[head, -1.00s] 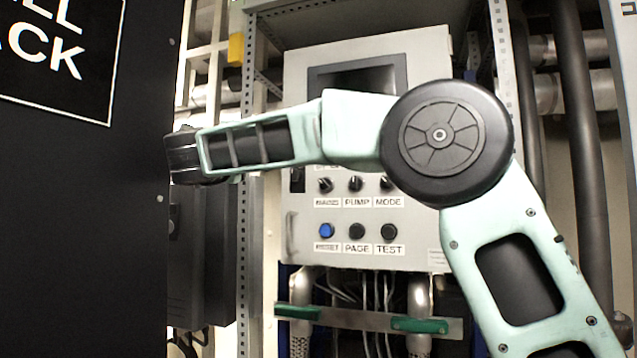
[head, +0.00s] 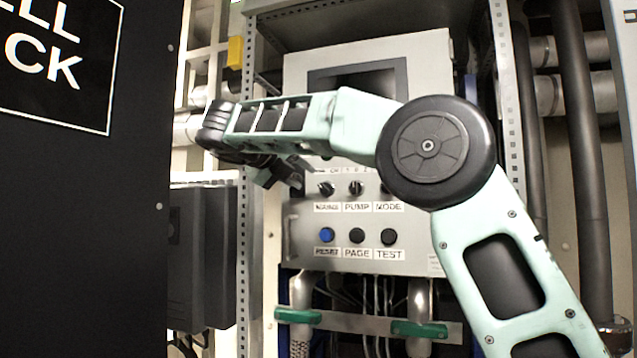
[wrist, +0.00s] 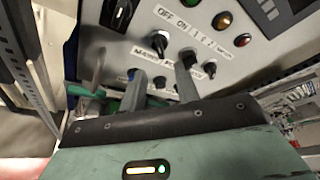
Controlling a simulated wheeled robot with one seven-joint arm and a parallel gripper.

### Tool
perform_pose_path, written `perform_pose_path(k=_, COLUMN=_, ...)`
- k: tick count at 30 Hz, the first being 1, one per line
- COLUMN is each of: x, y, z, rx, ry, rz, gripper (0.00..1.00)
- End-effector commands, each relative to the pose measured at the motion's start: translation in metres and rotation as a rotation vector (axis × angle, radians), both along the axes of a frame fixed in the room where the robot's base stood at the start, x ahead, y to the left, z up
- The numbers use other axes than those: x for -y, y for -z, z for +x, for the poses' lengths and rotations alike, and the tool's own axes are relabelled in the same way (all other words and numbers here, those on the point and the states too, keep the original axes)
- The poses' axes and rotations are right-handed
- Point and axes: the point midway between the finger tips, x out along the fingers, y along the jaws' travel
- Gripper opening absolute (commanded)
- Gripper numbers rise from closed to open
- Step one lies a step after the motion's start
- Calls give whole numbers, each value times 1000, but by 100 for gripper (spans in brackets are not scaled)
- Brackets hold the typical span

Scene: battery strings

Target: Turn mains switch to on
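The mains switch (head: 326,188) is a small black rotary knob on the grey control panel (head: 300,255), the leftmost in a row above printed labels. In the wrist view the mains switch (wrist: 158,42) sits under "OFF" and "ON" markings; I cannot tell its exact setting. My gripper (wrist: 162,66) is open, with its two grey fingers apart and nothing visible between them. The mains switch shows just beyond the fingertips, seemingly not touched. In the head view my gripper (head: 292,178) is just left of the mains switch, pointing down and right.
The pump knob (head: 356,188) is close on the right; the right finger overlaps it in the wrist view. The blue reset button (head: 327,235) is below the mains switch. Indicator lamps (wrist: 222,20) are on the panel. A black cabinet (head: 90,230) stands at left.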

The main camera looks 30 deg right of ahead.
Motion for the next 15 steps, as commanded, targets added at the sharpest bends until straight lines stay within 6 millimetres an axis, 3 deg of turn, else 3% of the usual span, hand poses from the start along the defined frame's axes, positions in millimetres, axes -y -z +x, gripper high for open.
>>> perform_pose_path(k=6, x=41, y=9, z=15, rx=-1, ry=4, rz=-1, gripper=32)
perform_pose_path(k=15, x=68, y=19, z=27, rx=0, ry=0, rz=0, gripper=32)
